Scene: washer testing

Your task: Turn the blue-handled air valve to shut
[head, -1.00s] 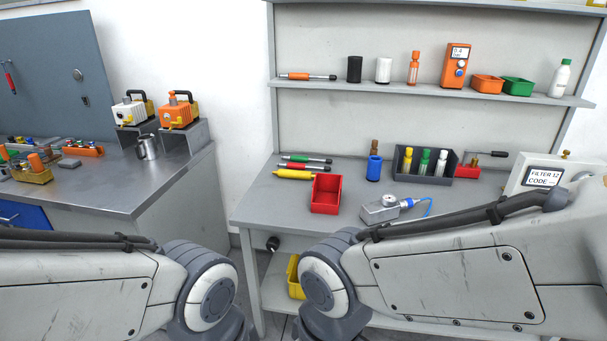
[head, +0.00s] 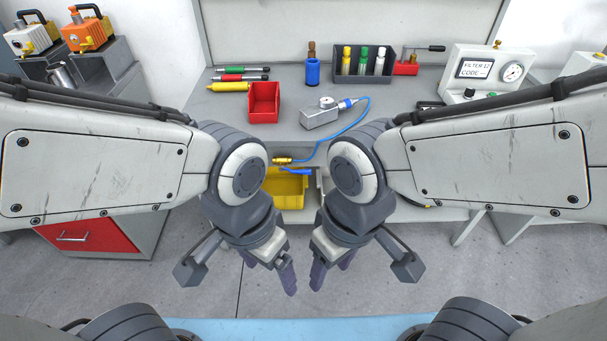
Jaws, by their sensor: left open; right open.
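The air valve is a small brass body (head: 284,160) at the front edge of the workbench, between my two arms. Its blue handle (head: 296,171) sits just below the brass and points right, roughly along the body. A blue hose (head: 325,147) runs from the brass body up to a grey metal block (head: 322,115) on the bench. My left gripper (head: 270,271) is open and empty, hanging below and in front of the valve. My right gripper (head: 332,270) is open and empty beside it, also below the valve. Neither touches the valve.
A yellow bin (head: 286,188) stands just below the valve, under the bench top. Open floor (head: 200,270) lies in front.

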